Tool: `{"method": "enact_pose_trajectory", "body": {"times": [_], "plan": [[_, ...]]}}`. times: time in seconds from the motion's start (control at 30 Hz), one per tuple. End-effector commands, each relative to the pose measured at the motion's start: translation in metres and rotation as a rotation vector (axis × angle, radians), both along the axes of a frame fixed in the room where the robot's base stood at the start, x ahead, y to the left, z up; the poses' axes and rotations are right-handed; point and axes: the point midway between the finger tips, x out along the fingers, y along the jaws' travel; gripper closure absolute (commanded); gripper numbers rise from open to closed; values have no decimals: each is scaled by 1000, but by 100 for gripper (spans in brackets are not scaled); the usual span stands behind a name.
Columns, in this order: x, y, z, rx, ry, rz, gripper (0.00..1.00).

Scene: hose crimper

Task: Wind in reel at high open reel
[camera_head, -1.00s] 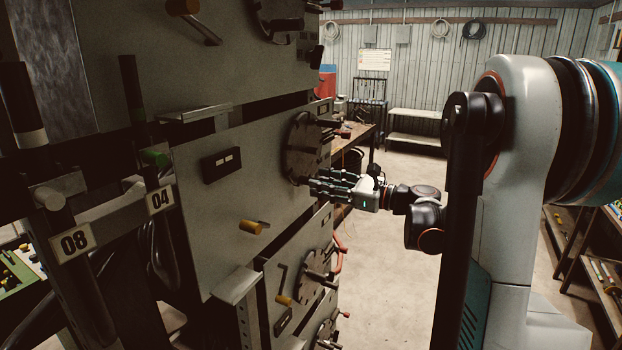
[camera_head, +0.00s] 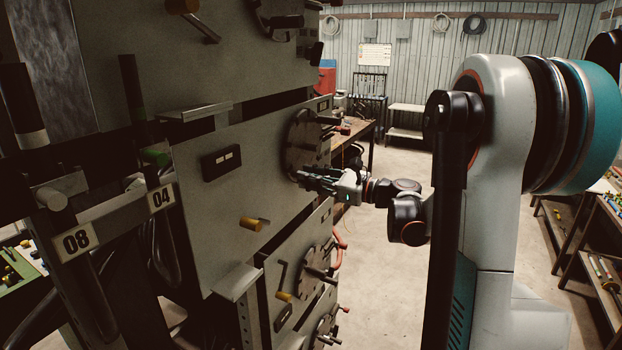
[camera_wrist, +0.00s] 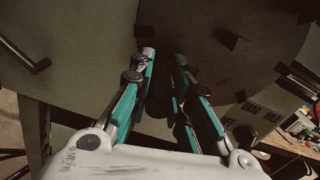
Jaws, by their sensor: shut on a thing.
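The high open reel is a dark round plate (camera_head: 303,138) on the side of a grey cabinet panel, with short pegs sticking out at its upper right. It fills the upper right of the wrist view (camera_wrist: 220,45). My gripper (camera_head: 303,178) is at the lower edge of this plate. In the wrist view my gripper (camera_wrist: 163,75) has its teal-and-grey fingers on both sides of a dark cylindrical handle (camera_wrist: 160,97), shut on it. The handle's far end, where it meets the plate, is hard to make out in shadow.
A lower reel (camera_head: 318,262) with a crank sits on the panel below. A yellow-tipped handle (camera_head: 251,224) and a black switch box (camera_head: 221,163) stick out from the cabinet. A workbench (camera_head: 362,135) stands behind. The floor (camera_head: 405,165) to the right is clear.

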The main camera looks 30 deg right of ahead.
Motion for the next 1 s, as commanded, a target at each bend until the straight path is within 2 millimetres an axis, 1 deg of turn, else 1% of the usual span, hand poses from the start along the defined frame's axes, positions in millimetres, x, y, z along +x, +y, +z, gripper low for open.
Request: {"method": "enact_pose_trajectory", "body": {"times": [0.57,0.77,1.0], "plan": [[3,-5,-6,-71,-40,-1,100],[7,-12,-12,-162,-91,-1,100],[15,-27,-21,-352,-201,-2,100]]}}
